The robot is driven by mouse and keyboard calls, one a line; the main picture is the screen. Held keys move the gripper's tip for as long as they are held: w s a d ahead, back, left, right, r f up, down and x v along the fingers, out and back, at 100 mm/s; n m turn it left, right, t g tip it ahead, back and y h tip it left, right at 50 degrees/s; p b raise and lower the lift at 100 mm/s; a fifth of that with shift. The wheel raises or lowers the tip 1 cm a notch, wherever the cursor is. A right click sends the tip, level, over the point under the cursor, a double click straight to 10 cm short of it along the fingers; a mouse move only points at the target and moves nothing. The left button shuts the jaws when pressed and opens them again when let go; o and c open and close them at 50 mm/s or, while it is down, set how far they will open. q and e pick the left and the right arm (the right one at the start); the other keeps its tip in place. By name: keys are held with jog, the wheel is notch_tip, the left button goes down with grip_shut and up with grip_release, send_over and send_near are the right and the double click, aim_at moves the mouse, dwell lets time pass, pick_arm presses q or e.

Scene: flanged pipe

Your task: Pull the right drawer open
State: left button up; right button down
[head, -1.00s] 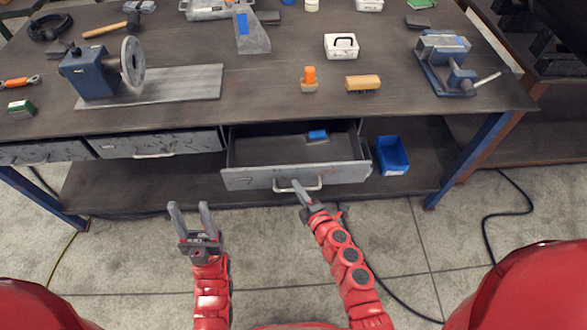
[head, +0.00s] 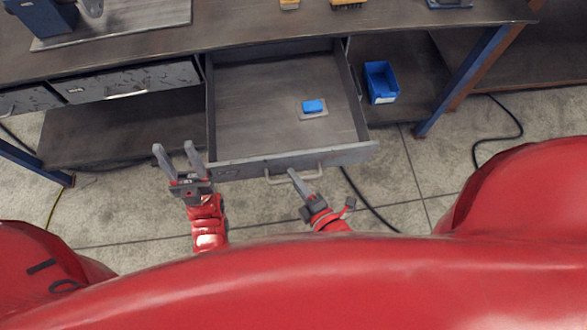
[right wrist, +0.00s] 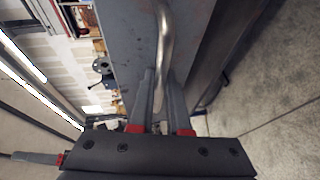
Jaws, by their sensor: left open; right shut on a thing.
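The right drawer (head: 270,110) stands far open under the workbench. Its grey front panel (head: 235,168) and curved metal handle (head: 313,174) face me. My right gripper (head: 295,178) is shut on the handle; the right wrist view shows the handle (right wrist: 164,45) running down between its two fingers (right wrist: 158,95). My left gripper (head: 177,155) is open and empty, left of the drawer's front corner and apart from it. A blue block (head: 313,106) on a small grey plate lies inside the drawer.
A closed drawer (head: 125,85) is to the left under the bench top (head: 230,25). A blue bin (head: 380,82) sits on the lower shelf, right of the open drawer. A blue bench leg (head: 460,80) stands at the right. Black cables lie on the floor.

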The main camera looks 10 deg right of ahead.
jog(key=shift+s+f, duration=0.1)
jog(key=c, duration=0.9)
grip_release()
